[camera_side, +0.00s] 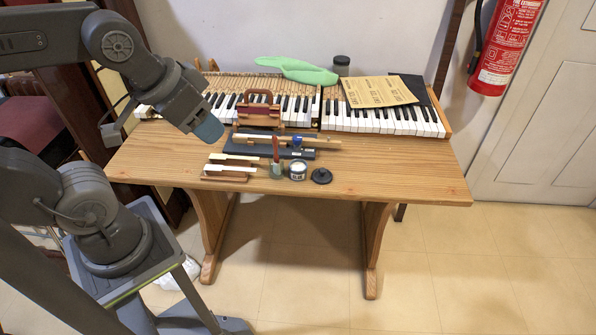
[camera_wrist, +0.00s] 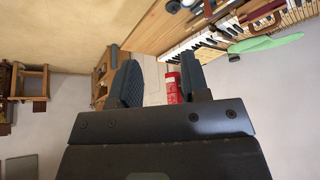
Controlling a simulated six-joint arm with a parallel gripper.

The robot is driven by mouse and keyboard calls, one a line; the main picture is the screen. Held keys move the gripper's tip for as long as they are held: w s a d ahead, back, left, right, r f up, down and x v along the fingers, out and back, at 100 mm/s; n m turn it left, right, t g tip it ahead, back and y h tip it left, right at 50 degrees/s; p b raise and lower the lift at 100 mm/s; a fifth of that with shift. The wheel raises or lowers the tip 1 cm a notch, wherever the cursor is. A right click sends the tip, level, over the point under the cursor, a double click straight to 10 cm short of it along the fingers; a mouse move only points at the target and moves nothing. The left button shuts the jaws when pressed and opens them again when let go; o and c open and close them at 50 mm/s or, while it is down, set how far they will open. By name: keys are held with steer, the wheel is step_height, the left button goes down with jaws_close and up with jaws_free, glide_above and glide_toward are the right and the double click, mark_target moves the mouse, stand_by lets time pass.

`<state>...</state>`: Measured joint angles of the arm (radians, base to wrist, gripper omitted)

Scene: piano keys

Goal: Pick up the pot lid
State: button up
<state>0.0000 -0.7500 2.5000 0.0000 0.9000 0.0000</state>
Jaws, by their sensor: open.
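The pot lid, a small round black disc with a raised knob (camera_side: 321,176), lies flat on the wooden table (camera_side: 400,182) near its front edge, in the side view. It stands just right of a small glass pot with a pale label (camera_side: 298,171). My gripper (camera_side: 209,129) is in the air over the left part of the table, up and left of the lid and well apart from it. In the wrist view, its two blue ridged fingers (camera_wrist: 160,75) stand apart with nothing between them.
A small jar with a red-handled tool (camera_side: 276,168) stands left of the pot. Key pieces (camera_side: 230,168) lie farther left. Piano keys (camera_side: 370,122) span the back, with brown paper (camera_side: 378,91) on top. The table right of the lid is clear.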

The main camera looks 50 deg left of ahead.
steer(key=shift+o, duration=0.2)
steer(key=o, duration=0.9)
steer(key=n+g, duration=0.6)
steer(key=n, duration=1.4)
glide_above(323, 170)
step_height(323, 170, down, 18)
step_height(323, 170, down, 14)
steer(key=shift+a+r, duration=0.1)
steer(key=shift+r, duration=0.1)
